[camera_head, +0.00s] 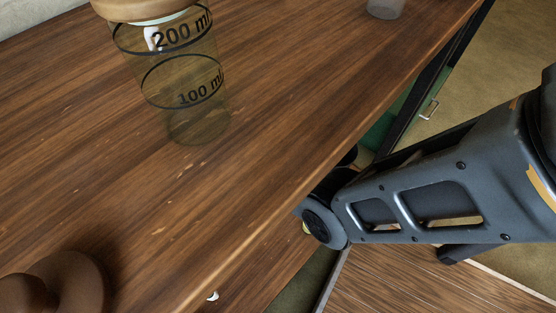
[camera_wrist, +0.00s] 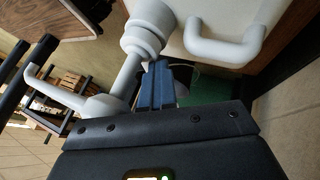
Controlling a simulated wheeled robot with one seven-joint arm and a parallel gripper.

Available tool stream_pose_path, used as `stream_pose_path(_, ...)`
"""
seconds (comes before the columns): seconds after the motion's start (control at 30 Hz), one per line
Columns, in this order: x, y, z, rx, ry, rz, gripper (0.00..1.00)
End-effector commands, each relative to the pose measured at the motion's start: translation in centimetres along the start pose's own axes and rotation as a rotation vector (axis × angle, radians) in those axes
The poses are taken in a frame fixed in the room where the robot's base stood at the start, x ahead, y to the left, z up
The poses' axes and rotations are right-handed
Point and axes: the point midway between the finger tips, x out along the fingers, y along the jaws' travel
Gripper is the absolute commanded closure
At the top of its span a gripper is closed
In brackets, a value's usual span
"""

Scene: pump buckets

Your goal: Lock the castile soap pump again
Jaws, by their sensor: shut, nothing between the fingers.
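In the wrist view a white pump has its collar (camera_wrist: 146,32) at the top, a bare stem (camera_wrist: 127,76) and a head (camera_wrist: 104,106) with a long spout (camera_wrist: 60,95) pointing left. The head stands apart from the collar, with the stem showing between. The pump joins a white container with a loop handle (camera_wrist: 235,48); no label shows, so I cannot tell which soap it is. My gripper (camera_wrist: 160,66) has blue fingers, shut and empty, just right of the stem. I cannot tell whether they touch it. The head view shows neither pump nor fingers.
In the head view a wooden table (camera_head: 290,110) carries a clear measuring jar (camera_head: 185,85) with a wooden lid. A brown rounded object (camera_head: 62,285) is at lower left, and a translucent cup (camera_head: 385,8) at the top. The table's middle is clear. A dark rack (camera_wrist: 65,95) shows in the wrist view.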

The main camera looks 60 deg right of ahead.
Motion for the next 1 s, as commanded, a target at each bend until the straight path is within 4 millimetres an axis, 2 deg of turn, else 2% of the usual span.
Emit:
stream_pose_path(0.27, -0.3, 0.1, 0.1, -0.002, -0.001, 0.004, 1.00)
stream_pose_path(0.7, -6.8, 0.1, 0.0, -0.001, 0.000, 0.000, 1.00)
stream_pose_path(0.83, -7.6, 0.0, 0.0, -0.001, 0.000, 0.000, 1.00)
stream_pose_path(1.0, -7.8, 0.0, 0.0, 0.000, 0.000, 0.000, 1.00)
